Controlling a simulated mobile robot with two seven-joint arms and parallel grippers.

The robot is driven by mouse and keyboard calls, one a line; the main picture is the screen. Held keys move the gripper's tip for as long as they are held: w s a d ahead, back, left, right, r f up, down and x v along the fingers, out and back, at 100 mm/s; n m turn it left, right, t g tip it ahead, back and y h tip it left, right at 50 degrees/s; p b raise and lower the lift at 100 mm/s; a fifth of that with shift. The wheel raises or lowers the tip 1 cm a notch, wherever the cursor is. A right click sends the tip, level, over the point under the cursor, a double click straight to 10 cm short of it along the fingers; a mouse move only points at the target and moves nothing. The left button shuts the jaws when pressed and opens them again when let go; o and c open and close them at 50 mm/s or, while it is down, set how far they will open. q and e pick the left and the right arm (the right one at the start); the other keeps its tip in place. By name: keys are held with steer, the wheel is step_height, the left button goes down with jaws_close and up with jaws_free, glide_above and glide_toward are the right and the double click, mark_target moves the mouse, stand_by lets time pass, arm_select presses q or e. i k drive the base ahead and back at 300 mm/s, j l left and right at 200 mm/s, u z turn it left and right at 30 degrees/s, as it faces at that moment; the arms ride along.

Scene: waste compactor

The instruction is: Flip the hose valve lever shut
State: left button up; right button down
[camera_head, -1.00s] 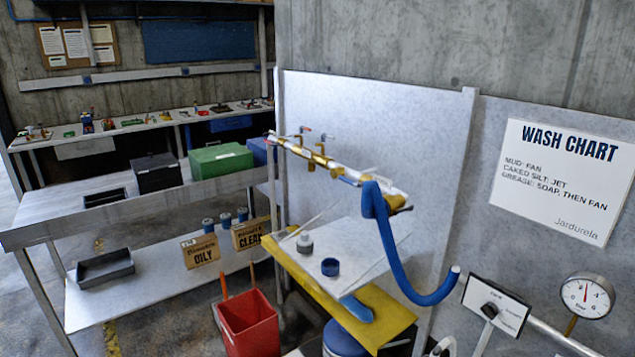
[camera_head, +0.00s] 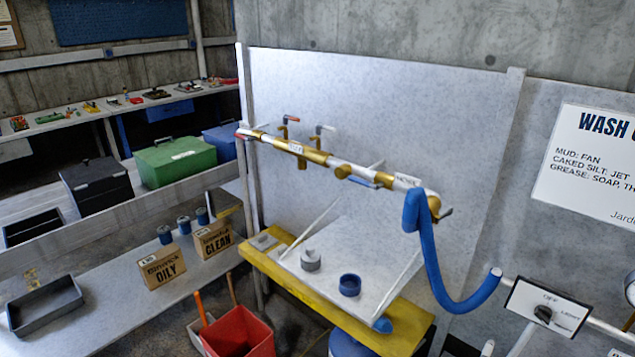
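A white and brass pipe (camera_head: 350,168) runs across the pale splash panel, sloping down to the right. A thick blue hose (camera_head: 430,255) hangs from its right end by a brass elbow (camera_head: 433,203). A blue lever (camera_head: 360,182) sits low on the pipe left of the hose and lies roughly along it. A small dark lever-like piece (camera_head: 446,213) sticks out right of the elbow. A small tag (camera_head: 407,181) on the pipe near the hose is too small to read surely. Neither gripper is in view.
A red bin (camera_head: 240,332) stands below at the left. Space before the pipe looks clear.

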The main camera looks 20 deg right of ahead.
mark_target(380, 185)
steer(key=i+j+u, duration=0.1)
steer(key=i+j, duration=0.55)
steer(key=i, duration=0.1)
